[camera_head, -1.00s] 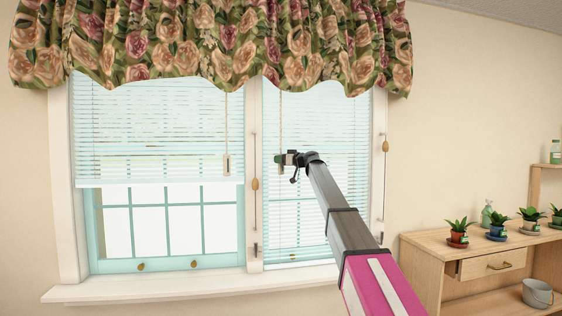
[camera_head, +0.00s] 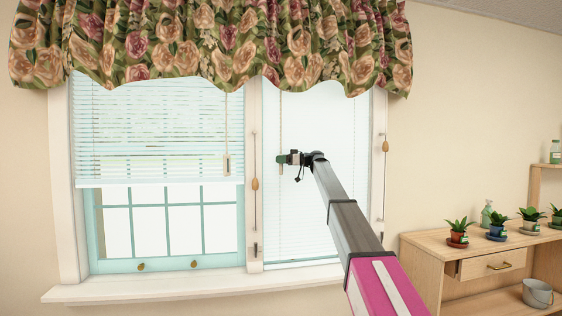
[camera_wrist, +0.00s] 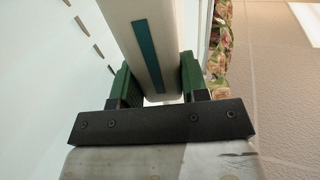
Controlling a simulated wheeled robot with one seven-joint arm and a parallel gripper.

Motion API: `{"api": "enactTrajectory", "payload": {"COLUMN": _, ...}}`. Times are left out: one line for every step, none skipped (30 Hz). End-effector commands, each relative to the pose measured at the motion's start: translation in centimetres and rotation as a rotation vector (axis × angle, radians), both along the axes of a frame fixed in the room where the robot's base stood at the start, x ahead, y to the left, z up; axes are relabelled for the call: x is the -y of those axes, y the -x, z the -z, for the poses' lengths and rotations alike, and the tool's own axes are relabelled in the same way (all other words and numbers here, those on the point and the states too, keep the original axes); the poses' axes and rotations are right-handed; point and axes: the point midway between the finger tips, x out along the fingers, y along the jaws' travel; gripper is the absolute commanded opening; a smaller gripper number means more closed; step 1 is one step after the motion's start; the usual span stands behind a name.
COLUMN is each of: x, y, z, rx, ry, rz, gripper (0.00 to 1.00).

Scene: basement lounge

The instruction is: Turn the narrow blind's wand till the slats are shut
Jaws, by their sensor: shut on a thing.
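The narrow blind (camera_head: 315,215) hangs in the right-hand window, full length down to the sill. Its slats now look shut, a nearly even pale surface with no window bars showing through. Its wand hangs on a thin line (camera_head: 281,120) near the blind's left side. My gripper (camera_head: 281,159) is at the wand's lower end, in front of the blind. In the wrist view, the green finger pads of my gripper (camera_wrist: 155,85) are shut on the wand's pale handle (camera_wrist: 120,18), which bears a teal stripe.
A wider blind (camera_head: 160,130) on the left is half raised, with its own wand (camera_head: 227,164). Cords with wooden knobs (camera_head: 255,184) hang beside both blinds. A floral valance (camera_head: 215,40) hangs above. A wooden desk (camera_head: 440,255) with potted plants stands at the right.

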Motion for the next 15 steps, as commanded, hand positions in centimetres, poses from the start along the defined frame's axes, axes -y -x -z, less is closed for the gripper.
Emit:
{"api": "enactTrajectory", "payload": {"x": 0.02, "y": 0.04, "z": 0.07, "rx": 0.000, "ry": 0.002, "rz": -0.004, "gripper": 0.17}}
{"api": "enactTrajectory", "payload": {"x": 0.02, "y": 0.05, "z": 0.07, "rx": 0.000, "ry": 0.002, "rz": -0.005, "gripper": 0.17}}
{"api": "enactTrajectory", "payload": {"x": 0.02, "y": 0.06, "z": 0.08, "rx": 0.000, "ry": 0.002, "rz": -0.005, "gripper": 0.17}}
{"api": "enactTrajectory", "payload": {"x": 0.02, "y": 0.06, "z": 0.08, "rx": 0.000, "ry": 0.002, "rz": -0.005, "gripper": 0.17}}
{"api": "enactTrajectory", "payload": {"x": 0.02, "y": 0.07, "z": 0.08, "rx": 0.000, "ry": 0.002, "rz": -0.005, "gripper": 0.17}}
{"api": "enactTrajectory", "payload": {"x": 0.02, "y": 0.07, "z": 0.08, "rx": 0.000, "ry": 0.002, "rz": -0.005, "gripper": 0.17}}
{"api": "enactTrajectory", "payload": {"x": 0.02, "y": 0.07, "z": 0.08, "rx": 0.000, "ry": 0.002, "rz": -0.005, "gripper": 0.17}}
{"api": "enactTrajectory", "payload": {"x": 0.02, "y": 0.07, "z": 0.08, "rx": 0.000, "ry": 0.002, "rz": -0.005, "gripper": 0.17}}
{"api": "enactTrajectory", "payload": {"x": 0.02, "y": 0.07, "z": 0.08, "rx": 0.000, "ry": 0.002, "rz": -0.005, "gripper": 0.17}}
{"api": "enactTrajectory", "payload": {"x": 0.02, "y": 0.07, "z": 0.08, "rx": 0.000, "ry": 0.002, "rz": -0.004, "gripper": 0.17}}
{"api": "enactTrajectory", "payload": {"x": 0.02, "y": 0.07, "z": 0.08, "rx": 0.000, "ry": 0.002, "rz": -0.004, "gripper": 0.50}}
{"api": "enactTrajectory", "payload": {"x": 0.02, "y": 0.06, "z": 0.08, "rx": 0.000, "ry": 0.002, "rz": -0.004, "gripper": 0.51}}
{"api": "enactTrajectory", "payload": {"x": 0.01, "y": 0.06, "z": 0.07, "rx": 0.000, "ry": 0.002, "rz": -0.004, "gripper": 0.51}}
{"api": "enactTrajectory", "payload": {"x": 0.01, "y": 0.06, "z": 0.07, "rx": 0.000, "ry": 0.002, "rz": -0.004, "gripper": 0.51}}
{"api": "enactTrajectory", "payload": {"x": 0.01, "y": 0.05, "z": 0.06, "rx": 0.000, "ry": 0.002, "rz": -0.004, "gripper": 0.51}}
